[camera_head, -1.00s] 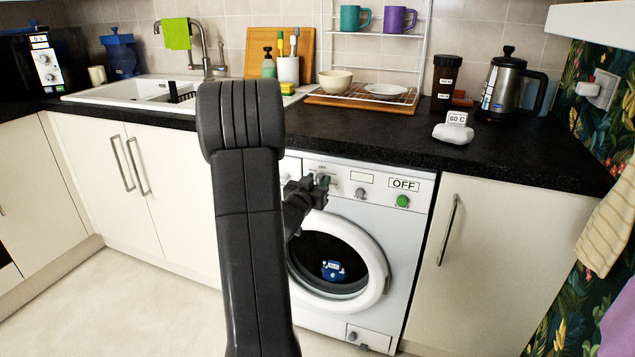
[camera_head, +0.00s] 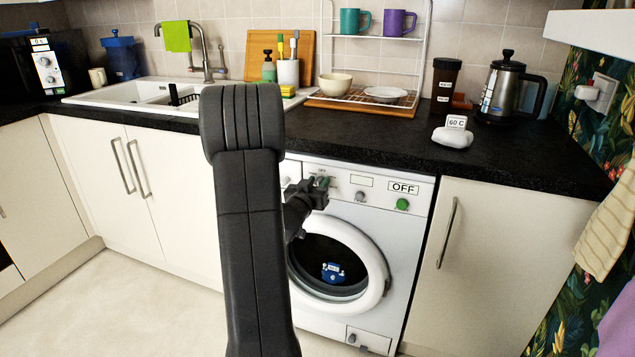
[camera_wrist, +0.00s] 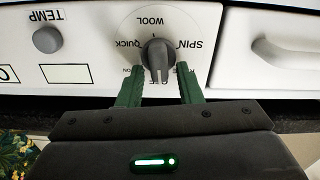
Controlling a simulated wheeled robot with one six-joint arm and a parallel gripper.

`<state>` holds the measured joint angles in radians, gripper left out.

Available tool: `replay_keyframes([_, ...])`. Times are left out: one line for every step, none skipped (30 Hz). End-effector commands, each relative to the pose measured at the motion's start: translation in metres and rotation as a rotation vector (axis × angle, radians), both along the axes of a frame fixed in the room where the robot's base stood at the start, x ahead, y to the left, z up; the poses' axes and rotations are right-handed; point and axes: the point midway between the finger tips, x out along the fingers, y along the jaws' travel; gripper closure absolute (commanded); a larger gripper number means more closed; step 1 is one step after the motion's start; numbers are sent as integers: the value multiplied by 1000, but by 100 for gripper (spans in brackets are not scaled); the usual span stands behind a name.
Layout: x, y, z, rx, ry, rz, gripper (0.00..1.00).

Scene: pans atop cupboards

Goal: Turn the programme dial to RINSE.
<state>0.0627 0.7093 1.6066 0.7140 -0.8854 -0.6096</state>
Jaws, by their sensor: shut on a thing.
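The programme dial (camera_wrist: 157,62) is a grey knob with a raised grip bar on the washing machine's white panel (camera_head: 384,175). In the wrist view the panel's print is upside down. WOOL, QUICK and SPIN show around the dial. Other labels are partly covered by my fingers, and I cannot read RINSE. My gripper (camera_wrist: 160,88) is shut on the dial, with one green finger on each side of it. In the head view my gripper (camera_head: 322,184) is at the panel's left part and mostly hides the dial.
The grey TEMP knob (camera_head: 360,196), the OFF display (camera_head: 403,188) and a green button (camera_head: 402,204) are right of my gripper. The round door (camera_head: 376,270) is below. The worktop edge (camera_head: 480,175) overhangs the panel. Clear floor (camera_head: 120,305) lies at the left.

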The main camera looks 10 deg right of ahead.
Motion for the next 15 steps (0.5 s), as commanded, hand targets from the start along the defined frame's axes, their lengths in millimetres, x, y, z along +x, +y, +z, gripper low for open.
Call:
replay_keyframes([0, 1, 2, -25, 20, 0, 90])
replay_keyframes([0, 1, 2, -43, 33, 0, 90])
replay_keyframes([1, 1, 2, -70, 51, 1, 90])
replay_keyframes([1, 2, 2, -89, 64, 1, 90])
replay_keyframes([1, 2, 2, -111, 79, 1, 90])
replay_keyframes([1, 2, 3, -142, 99, 1, 90])
replay_keyframes([2, 3, 2, -166, 115, 1, 90])
replay_keyframes([2, 3, 2, -189, 131, 1, 90])
replay_keyframes([2, 4, 2, -221, 153, 2, 90])
replay_keyframes([2, 4, 2, -244, 169, 2, 90])
replay_keyframes([3, 4, 2, -268, 184, 2, 90])
replay_keyframes([3, 5, 1, -300, 205, 2, 90])
replay_keyframes([3, 5, 1, -323, 221, 2, 90])
replay_keyframes([3, 5, 1, -347, 237, 2, 90])
replay_keyframes([3, 6, 0, -377, 257, 2, 90])
